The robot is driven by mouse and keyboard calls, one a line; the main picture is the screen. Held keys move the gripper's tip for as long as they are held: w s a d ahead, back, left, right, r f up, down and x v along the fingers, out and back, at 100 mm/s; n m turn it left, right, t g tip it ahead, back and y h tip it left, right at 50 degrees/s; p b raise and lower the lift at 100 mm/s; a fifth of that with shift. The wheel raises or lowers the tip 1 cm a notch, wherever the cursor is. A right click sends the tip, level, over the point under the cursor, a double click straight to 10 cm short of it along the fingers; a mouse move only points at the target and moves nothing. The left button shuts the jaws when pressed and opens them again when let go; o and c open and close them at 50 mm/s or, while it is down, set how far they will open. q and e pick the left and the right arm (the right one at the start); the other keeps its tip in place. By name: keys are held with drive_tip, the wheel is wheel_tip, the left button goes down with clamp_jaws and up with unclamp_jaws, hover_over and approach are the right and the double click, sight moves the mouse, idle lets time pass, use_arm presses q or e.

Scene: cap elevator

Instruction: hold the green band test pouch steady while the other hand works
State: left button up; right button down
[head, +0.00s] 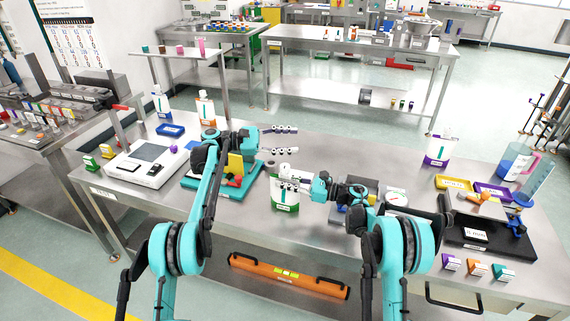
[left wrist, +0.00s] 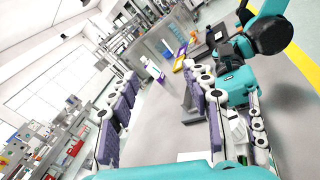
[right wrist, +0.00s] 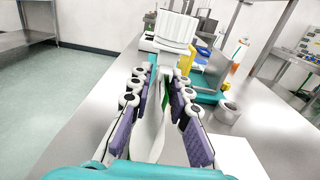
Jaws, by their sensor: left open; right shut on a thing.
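The green band test pouch (head: 285,192), white with a green stripe and green lower band, is upright over the table's middle. My right gripper (head: 291,184) comes in from the right and is shut on its upper part. In the right wrist view the pouch (right wrist: 150,128) shows edge-on between the fingers, with a white ribbed piece (right wrist: 172,30) just beyond. My left gripper (head: 279,140) is open and empty, above and behind the pouch, not touching it. I cannot tell whether the pouch's bottom rests on the table.
A teal-based fixture (head: 204,184) and a white instrument (head: 147,162) stand left of the pouch. A scale with a dial (head: 397,198) and a black platform (head: 507,243) are to the right. An orange-banded pouch (head: 206,108) and a purple-banded pouch (head: 438,152) stand farther back.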

sight(282, 170)
use_arm(q)
drive_tip(key=s+a+f+m+t+y, duration=0.1)
drive_tip(key=f+m+t, duration=0.1)
drive_tip(key=m+t, duration=0.2)
drive_tip(key=s+a+f+m+t+y, duration=0.1)
drive_tip(key=m+t+y, duration=0.1)
drive_tip(key=m+t, duration=0.2)
drive_tip(key=s+a+f+m+t+y, duration=0.1)
drive_tip(key=f+m+t, duration=0.1)
drive_tip(key=m, duration=0.3)
drive_tip(key=shift+s+f+t+y, duration=0.2)
drive_tip(key=shift+f+t+y, duration=0.2)
drive_tip(key=shift+t, duration=0.5)
drive_tip(key=s+a+f+m+t+y, duration=0.1)
drive_tip(key=s+a+m+t+y, duration=0.15)
drive_tip(key=s, duration=0.25)
drive_tip(key=s+a+f+m+t+y, duration=0.1)
drive_tip(key=s+f+m+y, duration=0.15)
drive_tip(key=s, duration=0.25)
drive_tip(key=x, duration=0.7)
drive_tip(key=r+x, duration=0.1)
drive_tip(key=x, duration=0.3)
drive_tip(key=shift+w+d, duration=0.1)
drive_tip(key=shift+w, duration=0.25)
clamp_jaws()
